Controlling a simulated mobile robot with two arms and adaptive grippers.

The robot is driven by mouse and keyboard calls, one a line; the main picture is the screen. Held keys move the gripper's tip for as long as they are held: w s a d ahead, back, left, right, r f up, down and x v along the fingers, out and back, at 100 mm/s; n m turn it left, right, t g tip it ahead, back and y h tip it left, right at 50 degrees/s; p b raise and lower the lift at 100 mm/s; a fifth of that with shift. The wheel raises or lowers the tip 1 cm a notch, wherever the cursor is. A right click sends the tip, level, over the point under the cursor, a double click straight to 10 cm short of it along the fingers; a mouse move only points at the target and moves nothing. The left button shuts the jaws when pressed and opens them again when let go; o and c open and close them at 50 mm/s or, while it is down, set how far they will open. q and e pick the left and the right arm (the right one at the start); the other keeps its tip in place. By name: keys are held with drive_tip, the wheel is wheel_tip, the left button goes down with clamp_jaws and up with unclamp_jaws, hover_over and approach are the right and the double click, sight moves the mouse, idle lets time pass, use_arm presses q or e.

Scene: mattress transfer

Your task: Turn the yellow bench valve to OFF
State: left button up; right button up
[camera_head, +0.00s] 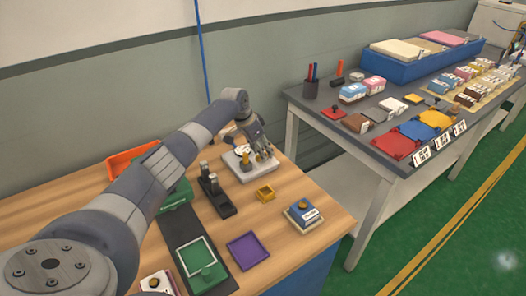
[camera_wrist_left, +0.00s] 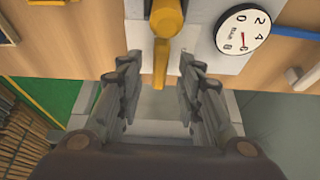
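The yellow valve (camera_wrist_left: 166,18) has a lever whose lower end lies between my left fingertips in the left wrist view. The valve stands on a light base plate (camera_head: 250,173) on the wooden bench, beside a round white gauge (camera_wrist_left: 243,29). In the head view the yellow valve (camera_head: 245,159) shows just left of my left gripper (camera_head: 263,155). My left gripper (camera_wrist_left: 160,66) is open, with a clear gap between each finger and the lever. I cannot tell whether the fingers are low enough to surround it. My right gripper is in neither view.
A grey table (camera_head: 330,122) with many items stands to the right.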

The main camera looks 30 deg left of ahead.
use_arm(q)
drive_tip(key=shift+w+d+f, duration=0.1)
drive_tip(key=shift+w+f, duration=0.15)
drive_tip(key=shift+f, duration=0.4)
clamp_jaws()
